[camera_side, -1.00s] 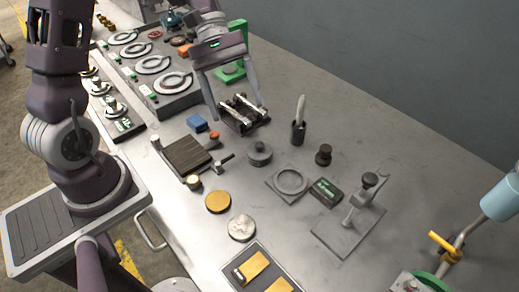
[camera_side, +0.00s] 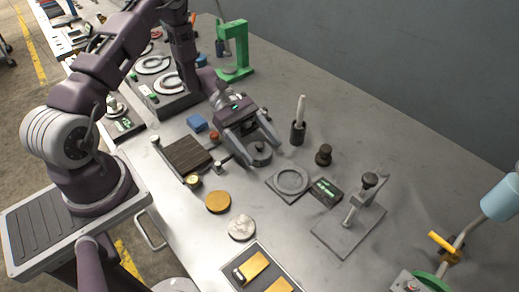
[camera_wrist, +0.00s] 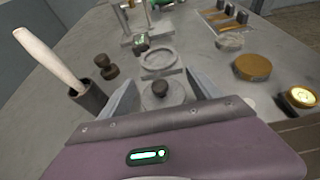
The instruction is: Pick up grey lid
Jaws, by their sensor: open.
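The grey lid (camera_side: 260,154) is a round disc with a dark knob on top, lying on the metal table. In the wrist view the lid (camera_wrist: 178,96) shows its knob between my fingers, with its near edge hidden behind the gripper body. My gripper (camera_side: 262,156) is open, low over the table, with one finger on either side of the lid. I cannot tell whether the fingers touch it. The gripper also shows in the wrist view (camera_wrist: 165,88).
A dark cup holding a white-handled tool (camera_side: 298,131) stands close to the right finger. A dark knobbed piece (camera_side: 323,155) and a flat plate with a ring (camera_side: 272,184) are nearby. A dark ridged block (camera_side: 183,155) lies left. A brass-coloured disc (camera_side: 218,202) lies in front.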

